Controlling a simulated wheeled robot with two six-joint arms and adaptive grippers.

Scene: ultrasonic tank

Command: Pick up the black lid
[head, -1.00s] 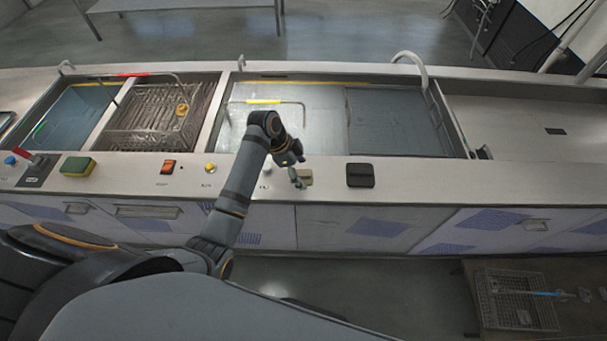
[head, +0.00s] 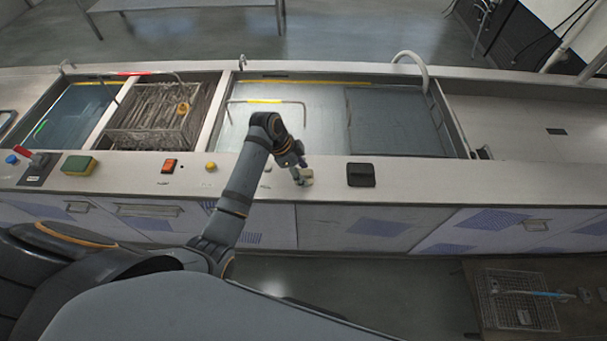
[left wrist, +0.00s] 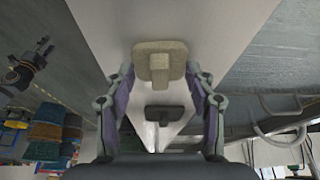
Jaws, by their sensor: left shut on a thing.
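The black lid (head: 361,175) lies flat on the front ledge of the counter, to the right of my left gripper (head: 302,178). In the left wrist view the black lid (left wrist: 165,113) shows beyond the fingers, with a raised handle. My left gripper is shut on a different thing, a small beige lid (head: 307,175). In the left wrist view the beige lid (left wrist: 158,48) sits between the fingertips, its handle facing the camera. I cannot tell how far it is above the ledge. The black lid is apart from the gripper.
Behind the ledge is a wide tank (head: 397,155) and, to its left, a tank with a wire basket (head: 150,130). A yellow button (head: 211,167), a red switch (head: 168,166) and a green-yellow sponge (head: 77,166) are left on the ledge. The ledge right of the black lid is clear.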

